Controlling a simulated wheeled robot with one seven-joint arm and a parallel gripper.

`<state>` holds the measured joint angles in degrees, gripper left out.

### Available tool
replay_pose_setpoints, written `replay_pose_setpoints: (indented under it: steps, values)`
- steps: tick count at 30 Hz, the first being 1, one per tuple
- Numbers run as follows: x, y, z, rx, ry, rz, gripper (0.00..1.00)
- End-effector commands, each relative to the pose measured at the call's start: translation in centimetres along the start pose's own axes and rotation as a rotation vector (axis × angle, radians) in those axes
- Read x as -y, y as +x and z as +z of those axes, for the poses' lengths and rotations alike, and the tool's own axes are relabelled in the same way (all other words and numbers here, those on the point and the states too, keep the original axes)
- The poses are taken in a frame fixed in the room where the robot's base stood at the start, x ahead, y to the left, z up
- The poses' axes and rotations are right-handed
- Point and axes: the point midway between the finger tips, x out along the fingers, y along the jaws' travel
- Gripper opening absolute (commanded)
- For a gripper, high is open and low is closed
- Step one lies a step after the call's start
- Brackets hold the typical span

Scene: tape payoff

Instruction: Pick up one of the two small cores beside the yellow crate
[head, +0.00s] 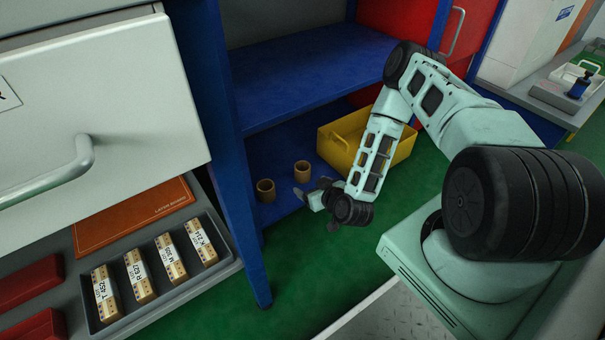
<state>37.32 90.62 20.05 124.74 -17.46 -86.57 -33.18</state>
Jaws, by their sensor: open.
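Two small tan cores stand upright on the low blue shelf, to the left of the yellow crate (404,151). One core (265,191) is at the left, near the blue post. The other core (302,171) is a little farther right and back, closer to the crate. They stand apart from each other. My gripper (299,197) is open and empty, in front of the right core in the picture and to its lower right. I cannot tell its exact height or whether it touches anything. My forearm hides part of the crate.
A blue post (240,200) stands left of the cores, and an upper blue shelf (310,85) lies above them. At left, an open drawer holds a tray (163,299) of several labelled boxes. Green floor lies in front of the shelf.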

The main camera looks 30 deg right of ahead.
Motion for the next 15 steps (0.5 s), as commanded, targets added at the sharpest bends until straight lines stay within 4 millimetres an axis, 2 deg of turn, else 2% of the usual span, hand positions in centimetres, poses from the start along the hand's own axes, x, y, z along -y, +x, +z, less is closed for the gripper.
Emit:
replay_pose_setpoints:
  steps: [1,3,8,11,15]
  values:
    - [-0.4,-0.3,1.3,-0.02,0.024,0.037,0.78]
    - [-0.9,-0.8,2.2,-0.048,0.04,0.08,0.78]
    - [-1.5,-1.1,3.2,-0.085,0.058,0.135,0.78]
    - [-1.8,-0.1,3.4,-0.091,0.059,0.143,0.78]
    - [-2.2,2.8,3.3,-0.093,0.059,0.143,0.78]
